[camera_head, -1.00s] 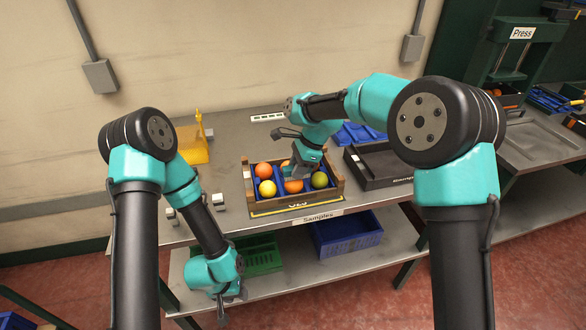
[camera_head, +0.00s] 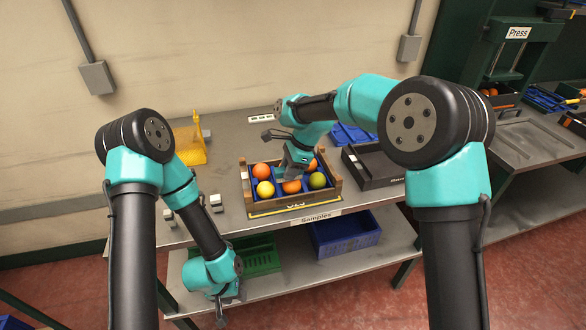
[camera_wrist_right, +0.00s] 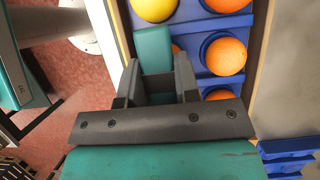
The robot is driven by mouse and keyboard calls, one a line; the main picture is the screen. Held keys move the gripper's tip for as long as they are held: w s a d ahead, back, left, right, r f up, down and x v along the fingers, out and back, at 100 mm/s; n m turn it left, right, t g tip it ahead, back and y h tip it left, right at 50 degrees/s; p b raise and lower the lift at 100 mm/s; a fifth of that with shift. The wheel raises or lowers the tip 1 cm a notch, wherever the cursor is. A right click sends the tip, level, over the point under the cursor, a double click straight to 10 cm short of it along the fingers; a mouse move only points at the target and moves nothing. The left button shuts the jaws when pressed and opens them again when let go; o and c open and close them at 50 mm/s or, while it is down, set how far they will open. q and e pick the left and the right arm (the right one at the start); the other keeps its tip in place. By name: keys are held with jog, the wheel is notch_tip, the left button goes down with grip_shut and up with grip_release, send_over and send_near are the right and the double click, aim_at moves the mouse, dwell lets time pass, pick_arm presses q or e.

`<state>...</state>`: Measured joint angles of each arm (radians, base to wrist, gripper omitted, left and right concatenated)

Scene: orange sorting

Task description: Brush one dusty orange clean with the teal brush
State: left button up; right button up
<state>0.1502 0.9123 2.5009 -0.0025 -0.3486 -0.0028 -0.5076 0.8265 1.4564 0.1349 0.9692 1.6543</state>
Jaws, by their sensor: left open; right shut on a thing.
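A wooden crate (camera_head: 333,190) with blue compartments holds several fruits. In the head view there are a front-middle orange (camera_head: 291,187), a back-left orange (camera_head: 262,170), a back-right orange (camera_head: 312,166), a yellow fruit (camera_head: 265,189) and a green fruit (camera_head: 317,181). My right gripper (camera_head: 293,172) is over the crate's middle. In the right wrist view its fingers (camera_wrist_right: 158,82) are shut on the teal brush (camera_wrist_right: 153,50), which partly covers an orange (camera_wrist_right: 176,49); contact cannot be told. Another orange (camera_wrist_right: 225,56) lies beside it. Dust is not clear. My left gripper (camera_head: 228,302) is open, low before the table.
A black tray (camera_head: 375,165) stands right of the crate, with a blue bin (camera_head: 352,134) behind. A yellow stand (camera_head: 190,145) is at the left. Green (camera_head: 262,256) and blue (camera_head: 345,235) crates sit on the lower shelf. The tabletop left of the crate is mostly clear.

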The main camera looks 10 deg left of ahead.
jog(key=shift+s+a, duration=0.1)
jog(key=shift+a, duration=0.2)
jog(key=shift+d, duration=0.15)
jog(key=shift+w+d, duration=0.25)
jog(key=shift+d, duration=0.3)
jog(key=shift+r, duration=3.5)
jog(key=shift+w, duration=0.1)
